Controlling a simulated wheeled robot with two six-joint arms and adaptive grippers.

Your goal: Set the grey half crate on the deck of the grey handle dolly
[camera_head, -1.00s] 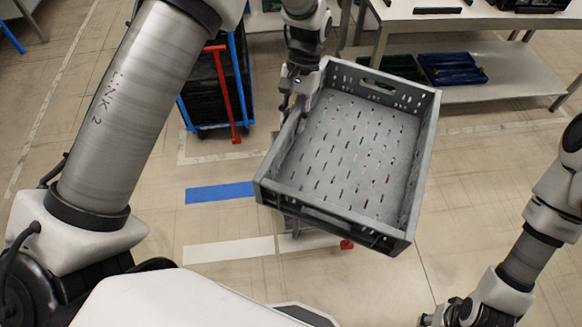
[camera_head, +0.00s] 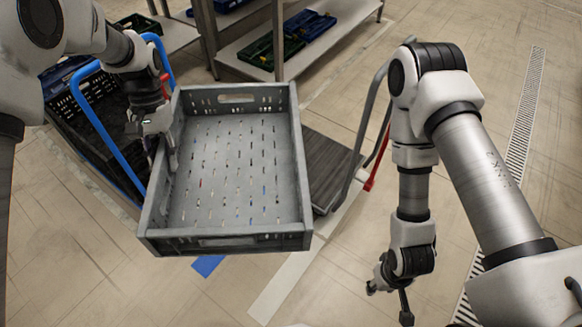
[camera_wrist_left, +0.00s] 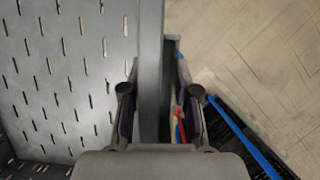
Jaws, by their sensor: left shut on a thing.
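The grey half crate (camera_head: 225,243) is empty and held in the air in the head view, its slotted floor facing up. My left gripper (camera_head: 168,145) is shut on the crate's left wall. In the left wrist view the fingers (camera_wrist_left: 160,105) straddle that wall (camera_wrist_left: 150,75). The grey handle dolly (camera_head: 335,170) stands on the floor behind and to the right of the crate, its dark deck partly hidden by the crate. Its grey handle (camera_head: 368,125) rises on the right. My right gripper (camera_head: 390,285) hangs empty at lower right, its fingers apart.
A blue-handled dolly (camera_head: 105,130) with black crates (camera_head: 85,120) stands at the left, close to my left arm. A shelf bench (camera_head: 330,40) with green and blue crates (camera_head: 285,40) is at the back. A drain grate (camera_head: 525,110) runs along the right. Open floor lies in front.

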